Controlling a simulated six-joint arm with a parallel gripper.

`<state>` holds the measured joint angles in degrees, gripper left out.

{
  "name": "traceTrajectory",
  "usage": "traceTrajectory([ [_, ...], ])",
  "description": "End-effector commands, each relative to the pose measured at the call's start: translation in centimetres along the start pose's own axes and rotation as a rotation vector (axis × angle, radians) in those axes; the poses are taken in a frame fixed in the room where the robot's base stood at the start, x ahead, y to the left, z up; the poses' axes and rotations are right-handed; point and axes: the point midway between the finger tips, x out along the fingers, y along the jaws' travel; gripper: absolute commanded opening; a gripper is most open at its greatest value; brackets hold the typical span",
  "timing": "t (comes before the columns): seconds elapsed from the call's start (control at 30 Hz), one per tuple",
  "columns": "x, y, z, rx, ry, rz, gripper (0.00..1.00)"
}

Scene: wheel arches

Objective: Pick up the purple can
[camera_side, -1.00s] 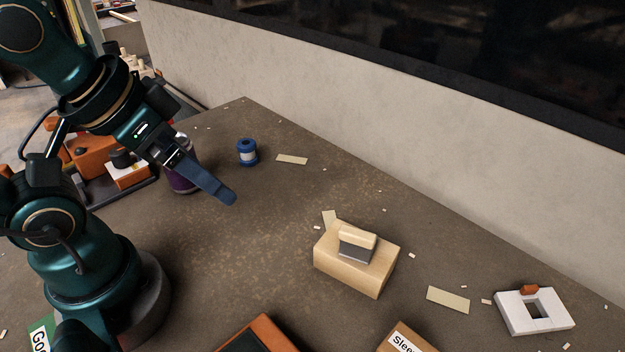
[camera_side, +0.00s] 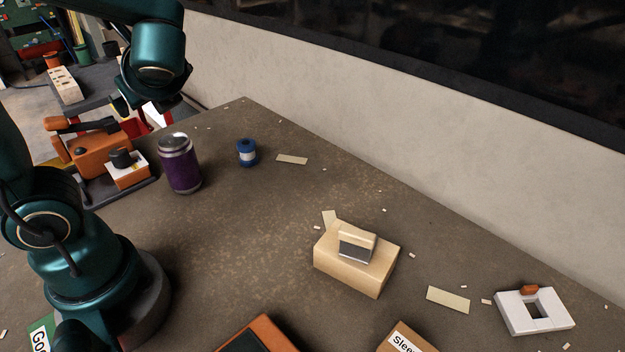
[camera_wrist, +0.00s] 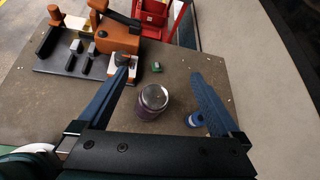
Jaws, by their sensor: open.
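The purple can (camera_side: 181,168) stands upright on the brown table toward the back left in the side view, with a silver top. In the wrist view the purple can (camera_wrist: 152,102) is seen from above, between and beyond my two blue fingers. My gripper (camera_wrist: 160,82) is open and empty, its fingers spread wide. The can is apart from both fingers. In the side view the fingers are hidden or too unclear to make out behind my arm.
A blue spool (camera_side: 247,153) stands right of the can; it also shows near the right finger in the wrist view (camera_wrist: 194,120). An orange machine (camera_side: 92,150) sits left of the can. A wooden block (camera_side: 352,267) lies mid-table. A pale wall (camera_side: 400,110) runs behind.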

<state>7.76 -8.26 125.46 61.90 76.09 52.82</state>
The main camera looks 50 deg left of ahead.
Motion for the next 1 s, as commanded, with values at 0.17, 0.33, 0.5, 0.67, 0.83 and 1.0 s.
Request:
traceTrajectory([
  [0.17, 1.0, -2.2, 1.4, 0.280, -0.159, -0.047, 1.00],
  [0.33, 2.6, -1.3, -1.4, 0.269, -0.150, -0.043, 1.00],
  [0.5, 4.1, -0.7, -3.7, 0.267, -0.149, -0.042, 1.00],
  [0.67, 5.6, -0.1, -6.2, 0.268, -0.147, -0.042, 1.00],
  [0.83, 7.0, 0.4, -8.4, 0.263, -0.148, -0.044, 1.00],
  [1.0, 7.7, 0.7, -9.6, 0.256, -0.146, -0.046, 1.00],
])
